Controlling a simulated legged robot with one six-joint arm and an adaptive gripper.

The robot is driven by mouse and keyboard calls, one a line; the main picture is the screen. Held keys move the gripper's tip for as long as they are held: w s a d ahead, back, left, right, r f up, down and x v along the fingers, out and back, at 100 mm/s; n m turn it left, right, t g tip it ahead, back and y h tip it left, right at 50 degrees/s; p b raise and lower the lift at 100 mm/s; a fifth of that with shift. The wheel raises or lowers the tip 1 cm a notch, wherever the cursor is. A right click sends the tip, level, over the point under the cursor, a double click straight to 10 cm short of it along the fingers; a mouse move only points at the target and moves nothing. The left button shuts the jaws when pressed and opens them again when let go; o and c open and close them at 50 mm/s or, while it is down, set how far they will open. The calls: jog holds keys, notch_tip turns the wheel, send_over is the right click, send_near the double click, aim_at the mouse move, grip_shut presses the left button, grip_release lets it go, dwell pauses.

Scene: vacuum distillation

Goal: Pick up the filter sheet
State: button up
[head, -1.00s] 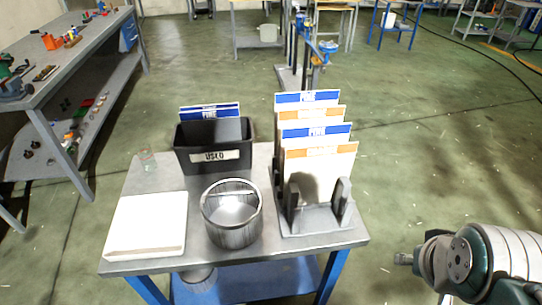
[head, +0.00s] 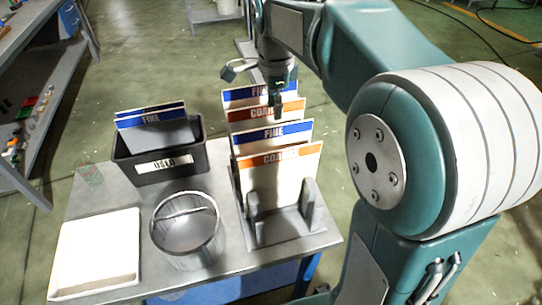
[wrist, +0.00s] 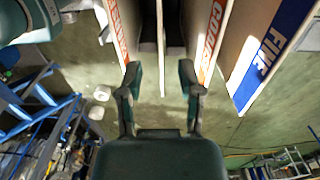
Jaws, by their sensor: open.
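Several filter sheets stand upright in a grey rack (head: 285,228), with blue FINE and orange COARSE bands alternating. The front one is a COARSE sheet (head: 275,185); behind it is a FINE sheet (head: 270,136), then a COARSE sheet (head: 265,110) and a rear FINE sheet (head: 245,94). My gripper (head: 278,105) is over the rack, pointing down near the upper edges of the middle sheets. In the wrist view my gripper (wrist: 161,80) is open, with a sheet seen edge-on (wrist: 161,45) between its fingers. COARSE and FINE labels show beside it. Contact cannot be told.
A black bin (head: 165,164) labelled USED holds sheets, including a FINE one (head: 150,118). A round metal basket (head: 188,235) and a white tray (head: 95,250) stand on the grey table (head: 100,195). My arm covers the right side.

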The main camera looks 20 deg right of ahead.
aim_at(273, 141)
jog(key=shift+w+f, duration=0.15)
jog(key=shift+f, duration=0.2)
notch_tip(273, 141, down, 4)
jog(key=shift+r, duration=0.1)
jog(key=shift+a+f, duration=0.1)
jog(key=shift+f, duration=3.1)
grip_shut()
